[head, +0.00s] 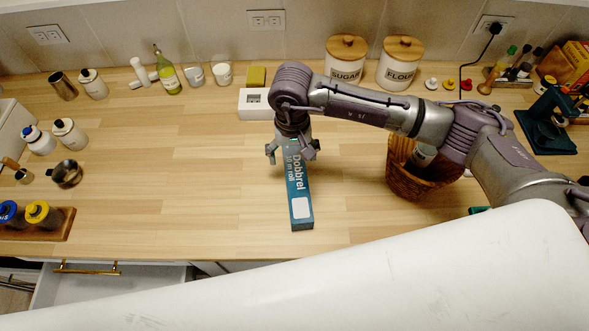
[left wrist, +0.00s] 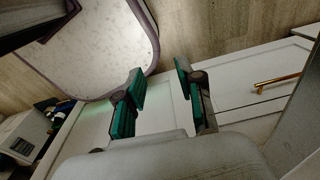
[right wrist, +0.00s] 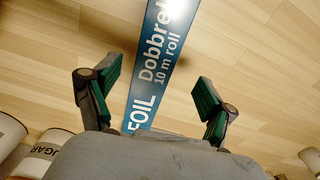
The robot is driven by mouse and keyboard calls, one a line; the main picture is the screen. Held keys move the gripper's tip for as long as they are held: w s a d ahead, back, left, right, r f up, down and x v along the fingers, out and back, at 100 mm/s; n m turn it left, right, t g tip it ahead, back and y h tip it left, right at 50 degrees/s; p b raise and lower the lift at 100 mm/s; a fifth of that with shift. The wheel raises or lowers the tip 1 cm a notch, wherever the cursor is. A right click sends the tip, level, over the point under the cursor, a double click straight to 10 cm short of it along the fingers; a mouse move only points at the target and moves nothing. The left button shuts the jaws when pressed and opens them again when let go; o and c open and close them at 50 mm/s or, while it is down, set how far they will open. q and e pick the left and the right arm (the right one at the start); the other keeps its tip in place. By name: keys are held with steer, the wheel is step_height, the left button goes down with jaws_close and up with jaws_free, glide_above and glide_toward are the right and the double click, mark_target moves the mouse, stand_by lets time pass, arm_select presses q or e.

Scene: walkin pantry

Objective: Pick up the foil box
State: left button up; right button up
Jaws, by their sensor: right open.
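The foil box (head: 297,190) is a long, narrow blue carton with white lettering, lying on the wooden counter. In the head view its far end is hidden under my right gripper (head: 292,152). The right gripper points down over that end, with a finger on each side of the box. In the right wrist view the box (right wrist: 158,65) runs between the spread green-padded fingers of the right gripper (right wrist: 155,100), with no contact visible. My left gripper (left wrist: 158,90) is open and empty in the left wrist view, with white cabinet fronts behind it.
A wicker basket (head: 408,180) stands right of the box, under my right arm. A white block (head: 254,112), a yellow sponge (head: 256,76) and the sugar canister (head: 345,60) stand behind. The counter (head: 180,180) left of the box is clear. A drawer (head: 110,288) below is open.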

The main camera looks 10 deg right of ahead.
mark_target(294, 163)
step_height(294, 163, down, 2)
steer(key=shift+w+f, duration=0.1)
steer(key=shift+w, duration=0.05)
steer(key=shift+f+b, duration=0.3)
steer(key=shift+f, duration=0.05)
steer(key=f, duration=0.1)
steer(key=f+b, duration=0.1)
steer(key=f, duration=0.2)
steer(key=shift+w+d+f, duration=0.3)
steer(key=shift+r, duration=0.1)
steer(key=shift+c, duration=0.3)
steer(key=c, duration=1.3)
